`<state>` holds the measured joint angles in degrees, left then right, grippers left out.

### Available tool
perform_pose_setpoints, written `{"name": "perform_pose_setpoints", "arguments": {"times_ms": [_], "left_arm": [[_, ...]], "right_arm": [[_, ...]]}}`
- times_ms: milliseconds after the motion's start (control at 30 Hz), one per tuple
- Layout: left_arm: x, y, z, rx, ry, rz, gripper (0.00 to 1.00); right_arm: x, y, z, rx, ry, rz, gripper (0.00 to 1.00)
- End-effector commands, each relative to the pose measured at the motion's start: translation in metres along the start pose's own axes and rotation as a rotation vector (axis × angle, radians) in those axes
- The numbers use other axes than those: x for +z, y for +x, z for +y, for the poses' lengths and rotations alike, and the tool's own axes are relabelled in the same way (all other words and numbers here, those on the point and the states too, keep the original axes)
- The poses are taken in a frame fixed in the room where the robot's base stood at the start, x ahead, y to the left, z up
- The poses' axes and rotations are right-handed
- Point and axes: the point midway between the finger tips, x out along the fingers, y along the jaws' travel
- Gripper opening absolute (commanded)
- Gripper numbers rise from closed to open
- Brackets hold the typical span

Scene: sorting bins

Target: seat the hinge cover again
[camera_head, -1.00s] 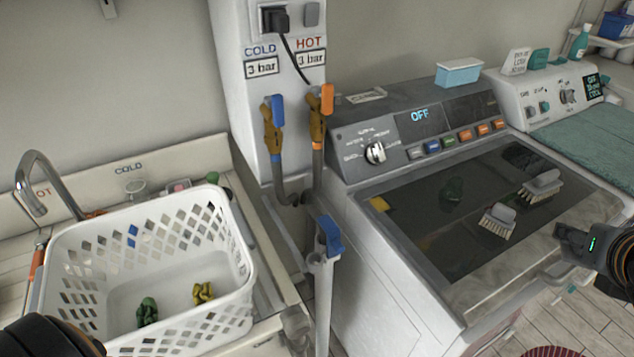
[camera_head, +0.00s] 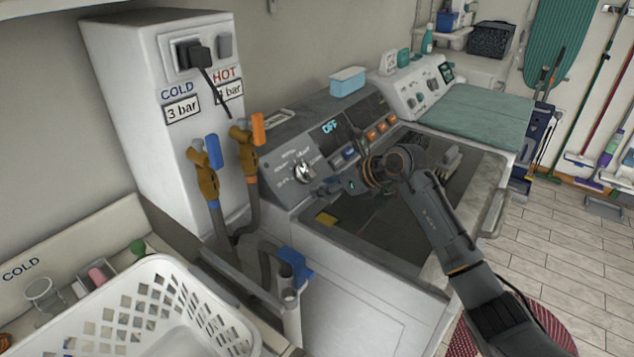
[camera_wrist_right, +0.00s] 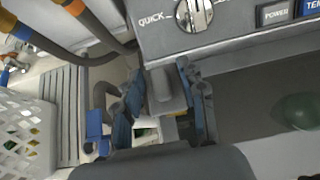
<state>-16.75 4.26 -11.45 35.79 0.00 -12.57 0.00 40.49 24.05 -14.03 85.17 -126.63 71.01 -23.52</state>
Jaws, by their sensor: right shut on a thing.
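My right gripper (camera_head: 350,186) is low over the front of the washer's control panel (camera_head: 300,150), at the left rear of its dark lid (camera_head: 380,225). In the right wrist view my right gripper (camera_wrist_right: 163,76) has its two blue-padded fingers on either side of a small grey block, which looks like the hinge cover (camera_wrist_right: 161,88). It is shut on this block, just below the panel's lower left edge. I cannot tell whether the block touches the machine. In the head view the arm and gripper hide the block. My left gripper is out of view.
A yellow patch (camera_head: 326,218) lies on the lid's left rear corner. A grey brush (camera_head: 450,157) rests on the lid behind my arm. Hoses with blue and orange taps (camera_head: 250,135) stand left of the washer. A white basket (camera_head: 150,300) is at the lower left.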

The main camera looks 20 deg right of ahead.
Motion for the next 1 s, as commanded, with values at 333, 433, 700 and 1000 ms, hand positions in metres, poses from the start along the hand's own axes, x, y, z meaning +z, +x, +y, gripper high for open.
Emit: {"name": "perform_pose_setpoints", "arguments": {"times_ms": [333, 433, 700, 1000], "left_arm": [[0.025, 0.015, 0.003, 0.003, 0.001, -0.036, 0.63], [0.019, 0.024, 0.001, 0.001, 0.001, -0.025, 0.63], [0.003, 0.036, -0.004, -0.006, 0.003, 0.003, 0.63], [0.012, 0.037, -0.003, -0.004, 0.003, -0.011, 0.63]], "right_arm": [[-0.020, 0.015, 0.000, 0.000, 0.000, 0.001, 0.24], [-0.030, 0.023, 0.000, 0.001, 0.000, 0.001, 0.24], [-0.045, 0.034, -0.001, -0.002, -0.002, -0.001, 0.24], [-0.048, 0.033, 0.000, -0.003, 0.000, -0.002, 0.24]]}}
